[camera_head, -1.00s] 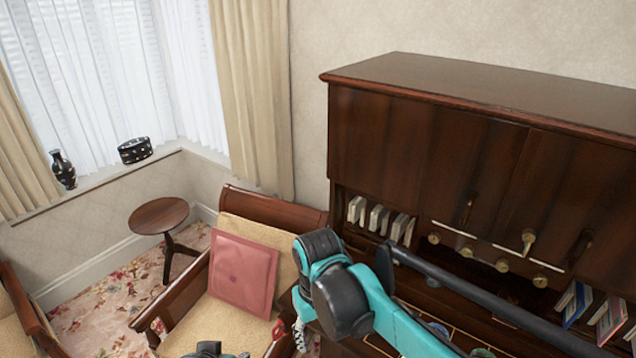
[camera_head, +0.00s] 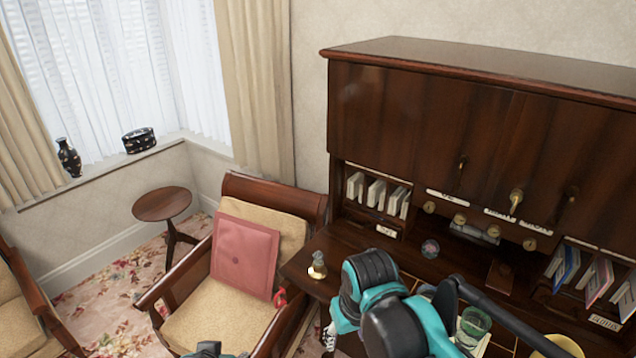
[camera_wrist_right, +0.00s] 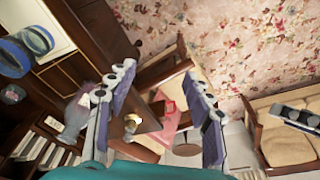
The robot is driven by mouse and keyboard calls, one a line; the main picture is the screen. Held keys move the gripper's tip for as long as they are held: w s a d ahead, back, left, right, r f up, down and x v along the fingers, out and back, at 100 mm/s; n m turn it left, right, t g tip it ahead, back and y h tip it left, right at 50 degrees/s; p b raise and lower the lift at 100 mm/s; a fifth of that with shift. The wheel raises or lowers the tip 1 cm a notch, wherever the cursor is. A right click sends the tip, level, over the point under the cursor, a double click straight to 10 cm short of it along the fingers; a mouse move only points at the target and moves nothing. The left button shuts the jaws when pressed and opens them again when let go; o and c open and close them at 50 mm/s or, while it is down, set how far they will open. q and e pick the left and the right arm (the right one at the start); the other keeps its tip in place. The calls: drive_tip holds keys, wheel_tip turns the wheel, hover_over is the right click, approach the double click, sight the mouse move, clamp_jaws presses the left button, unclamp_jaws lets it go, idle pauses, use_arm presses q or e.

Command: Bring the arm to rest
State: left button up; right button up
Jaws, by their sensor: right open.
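My right arm (camera_head: 385,305), teal and black, comes in from the lower right in front of the desk. In the head view its gripper is mostly hidden behind the arm. In the right wrist view my right gripper (camera_wrist_right: 157,76) has its two fingers wide apart, with nothing between them. A dark and teal part of mine (camera_head: 208,350), probably of the left arm, shows at the bottom edge. A grey and black piece at the right of the wrist view may be my left gripper (camera_wrist_right: 296,116); its jaws cannot be made out.
A dark wooden desk (camera_head: 310,265) with an upper cabinet (camera_head: 400,130) fills the right; a small brass-like item (camera_head: 317,265) and a green glass (camera_head: 474,322) stand on it. An armchair (camera_head: 215,315) with a pink cushion (camera_head: 245,255) is beside it. A round table (camera_head: 162,204) stands behind.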

drive_tip(key=s+d+f+m+t+b, duration=0.3)
drive_tip(key=s+d+f+t+b, duration=0.1)
drive_tip(key=d+f+b, duration=0.6)
drive_tip(key=shift+d+f+m+t+h, duration=0.4)
drive_tip(key=shift+d+f, duration=0.55)
drive_tip(key=shift+f, duration=0.65)
